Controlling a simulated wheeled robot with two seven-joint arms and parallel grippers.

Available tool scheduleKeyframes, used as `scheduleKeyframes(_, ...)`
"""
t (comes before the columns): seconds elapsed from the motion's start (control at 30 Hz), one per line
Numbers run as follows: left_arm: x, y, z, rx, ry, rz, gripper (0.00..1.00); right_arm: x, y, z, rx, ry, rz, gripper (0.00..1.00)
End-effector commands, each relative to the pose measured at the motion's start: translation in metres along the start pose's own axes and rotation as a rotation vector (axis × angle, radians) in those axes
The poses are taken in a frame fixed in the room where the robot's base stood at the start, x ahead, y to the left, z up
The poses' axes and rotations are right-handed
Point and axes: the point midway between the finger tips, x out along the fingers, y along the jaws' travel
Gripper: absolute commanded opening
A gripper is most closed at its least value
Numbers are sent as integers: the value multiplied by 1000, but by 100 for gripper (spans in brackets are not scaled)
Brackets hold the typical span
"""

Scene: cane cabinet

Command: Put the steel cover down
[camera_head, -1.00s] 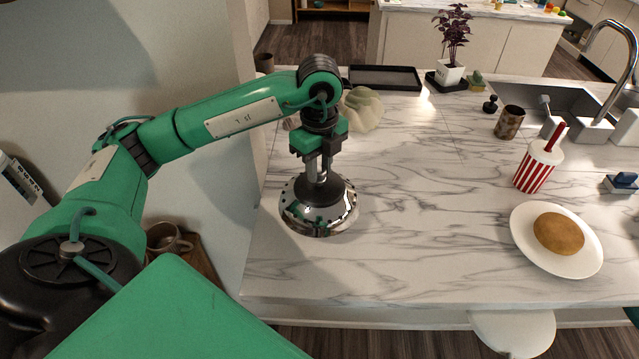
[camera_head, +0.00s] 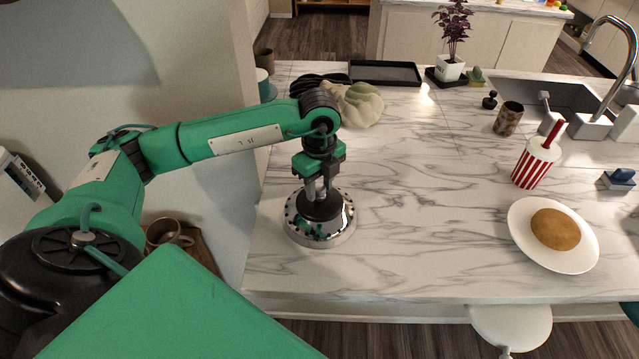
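My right gripper is not in view.
A white plate (camera_head: 526,214) holding a round brown bun (camera_head: 555,229) is at right. A striped cup (camera_head: 535,165), a brown mug (camera_head: 508,118) and the sink lie behind. A pale lumpy object (camera_head: 358,103) and a black tray (camera_head: 385,73) are at the back. The counter's middle is clear.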

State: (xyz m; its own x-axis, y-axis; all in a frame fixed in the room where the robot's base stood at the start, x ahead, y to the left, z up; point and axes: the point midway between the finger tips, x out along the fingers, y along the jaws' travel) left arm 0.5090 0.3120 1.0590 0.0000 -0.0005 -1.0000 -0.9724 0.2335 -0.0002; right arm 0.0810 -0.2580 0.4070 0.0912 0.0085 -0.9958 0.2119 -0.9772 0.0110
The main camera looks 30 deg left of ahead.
Motion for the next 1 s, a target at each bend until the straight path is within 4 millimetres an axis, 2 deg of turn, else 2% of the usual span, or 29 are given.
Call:
scheduleKeyframes(0.43,-7,0,0,0,0,-1,48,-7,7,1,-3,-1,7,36)
scheduleKeyframes(0.47,-8,-1,0,0,0,-3,48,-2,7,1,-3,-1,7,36)
scheduleKeyframes(0.57,-24,-2,0,1,0,-6,48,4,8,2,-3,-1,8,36)
scheduleKeyframes(0.83,-85,-2,0,0,0,-6,48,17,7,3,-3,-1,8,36)
scheduleKeyframes(1.0,-110,-1,0,0,0,-3,48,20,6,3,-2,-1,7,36)
